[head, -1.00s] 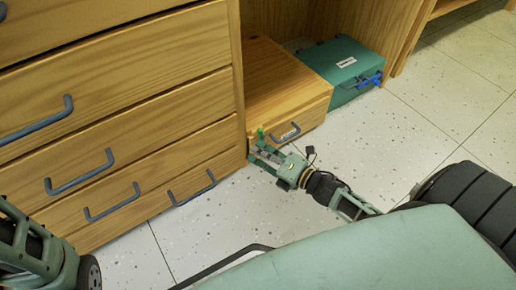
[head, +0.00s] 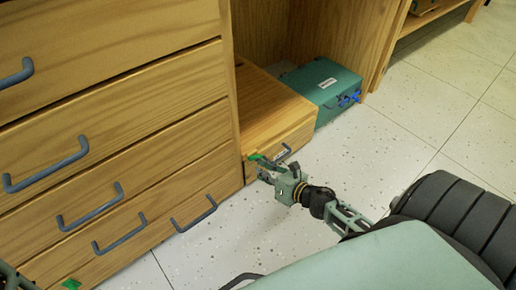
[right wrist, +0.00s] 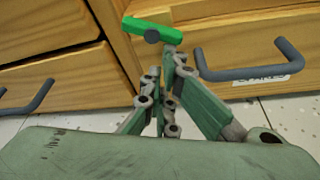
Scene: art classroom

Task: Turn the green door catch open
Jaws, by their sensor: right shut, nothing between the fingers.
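The green door catch (head: 256,157) is a short bright green bar at the front left edge of the low wooden box. In the right wrist view the catch (right wrist: 150,29) lies nearly level on a dark round pivot. My right gripper (head: 266,167) is shut and empty, its fingertips close by the catch. In the right wrist view its closed fingers (right wrist: 170,68) point up just below the bar's right end; I cannot tell whether they touch it.
The low wooden box (head: 265,105) has a labelled grey handle (right wrist: 245,74). A teal case (head: 325,84) with a blue catch stands behind it. A drawer cabinet (head: 120,120) with protruding handles fills the left. A green patch (head: 71,284) shows bottom left.

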